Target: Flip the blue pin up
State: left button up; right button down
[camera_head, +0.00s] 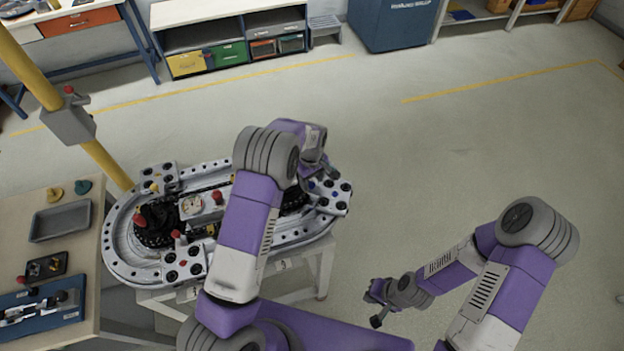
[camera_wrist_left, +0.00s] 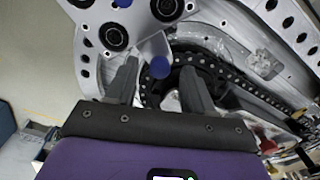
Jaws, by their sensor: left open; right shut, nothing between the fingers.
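The ring track (camera_head: 118,262) is a grey oval with a dark chain inside, on a white stand. At its right end is a plate with black round sockets and small blue parts (camera_head: 323,201). My left arm crosses the track, and my left gripper (camera_head: 318,172) is over that end. In the left wrist view my left gripper (camera_wrist_left: 160,85) is open, with a blue ball-topped pin (camera_wrist_left: 160,68) showing between its fingers. Whether they touch it I cannot tell. My right gripper (camera_head: 376,312) is shut and empty, away from the track.
A workbench (camera_head: 95,205) with a grey tray (camera_head: 60,222) stands at the left. A yellow post (camera_head: 105,165) with a grey box (camera_head: 70,122) rises beside the track. Shelves with bins (camera_head: 228,54) stand at the back. The floor to the right is clear.

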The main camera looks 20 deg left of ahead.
aim_at(312, 183)
pick_arm(q)
jog(key=shift+f, duration=0.3)
grip_shut()
jog(key=shift+r, duration=0.95)
grip_release()
notch_tip(312, 183, up, 8)
jog(key=shift+f, duration=0.2)
dwell(0.4)
